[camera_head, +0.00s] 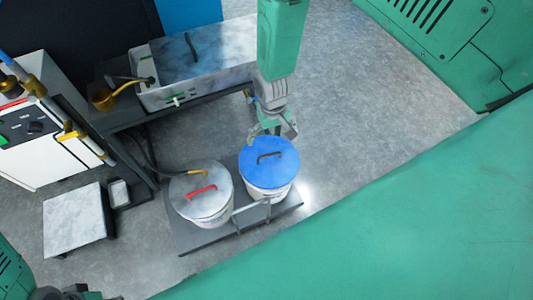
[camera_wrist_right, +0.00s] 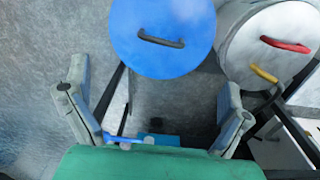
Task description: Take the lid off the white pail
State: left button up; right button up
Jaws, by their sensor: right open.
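A white pail (camera_head: 268,194) stands on a low dark platform, closed by a round blue lid (camera_head: 284,162) with a dark bar handle (camera_head: 269,156). Beside it to the left is another whitish pail (camera_head: 209,221) with a grey lid (camera_head: 190,205), a red handle and a yellow one. My right gripper (camera_head: 273,132) is open and empty at the far edge of the blue lid. In the right wrist view, the blue lid (camera_wrist_right: 185,52) lies ahead of the spread fingers, its handle clear of them. My left gripper (camera_head: 70,292) is only partly in view at the bottom left.
The dark platform (camera_head: 289,203) has a rail at its near side. A grey metal tank (camera_head: 225,45) on a bench stands behind, with a brass ladle-like piece (camera_head: 104,100). A white machine (camera_head: 40,150) and a pale slab (camera_head: 73,217) are left. Floor right of the pails is clear.

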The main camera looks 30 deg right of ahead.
jog(key=w, duration=0.2)
jog(key=b, duration=0.4)
send_over(270, 154)
jog(key=w, duration=0.1)
jog(key=f, duration=0.8)
jog(key=shift+a+f, duration=0.15)
jog(key=shift+a, duration=0.15)
jog(key=shift+a+f, duration=0.2)
jog(key=shift+f, duration=0.15)
jog(key=f+b, duration=0.2)
jog(key=f, duration=0.1)
jog(key=s+d+f+b, duration=0.1)
jog(key=f, duration=0.1)
jog(key=shift+d+f, duration=0.1)
jog(key=shift+f, duration=0.15)
jog(key=shift+a+r, duration=0.2)
jog(key=shift+a, duration=0.15)
jog(key=c, duration=1.2)
pick_arm(q)
notch_tip(270, 154, down, 7)
jog(key=d, duration=0.1)
pick_arm(e)
jog(key=shift+d, duration=0.2)
